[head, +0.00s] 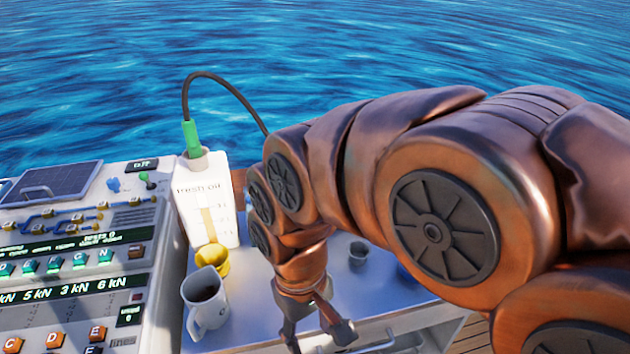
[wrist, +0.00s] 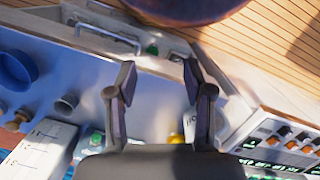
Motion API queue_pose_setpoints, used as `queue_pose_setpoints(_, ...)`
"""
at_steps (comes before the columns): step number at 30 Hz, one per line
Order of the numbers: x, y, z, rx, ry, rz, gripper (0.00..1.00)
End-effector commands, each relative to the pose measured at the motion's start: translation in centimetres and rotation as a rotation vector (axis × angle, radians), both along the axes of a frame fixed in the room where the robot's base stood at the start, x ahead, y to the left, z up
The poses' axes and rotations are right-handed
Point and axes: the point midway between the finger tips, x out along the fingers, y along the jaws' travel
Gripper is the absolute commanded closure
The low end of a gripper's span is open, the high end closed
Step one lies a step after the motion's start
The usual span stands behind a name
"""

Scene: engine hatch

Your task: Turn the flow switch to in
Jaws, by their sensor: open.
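No switch in view carries a label I can read as flow. The control panel (head: 70,240) stands at the left in the head view. On its top are a small blue knob (head: 113,185) and a small green-tipped lever (head: 147,180) near a dark label plate (head: 142,165) too small to read surely. The panel also shows at the right of the wrist view (wrist: 285,138). My gripper (head: 316,328) is open and empty over the bench, to the right of the panel and the jug. Its two fingers stand apart in the wrist view (wrist: 160,78).
A white fresh oil container (head: 208,205) with a green-ended hose (head: 191,138) stands behind. A small grey cup (head: 358,252) is on the bench (head: 258,290).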

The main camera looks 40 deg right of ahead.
Motion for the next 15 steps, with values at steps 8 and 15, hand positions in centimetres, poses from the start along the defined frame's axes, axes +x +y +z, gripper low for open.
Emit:
queue_pose_setpoints(8,8.6,-1.8,3.0,0.011,-0.032,-0.037,0.48)
queue_pose_setpoints(15,16.3,-4.5,4.5,0.019,-0.063,-0.089,0.48)
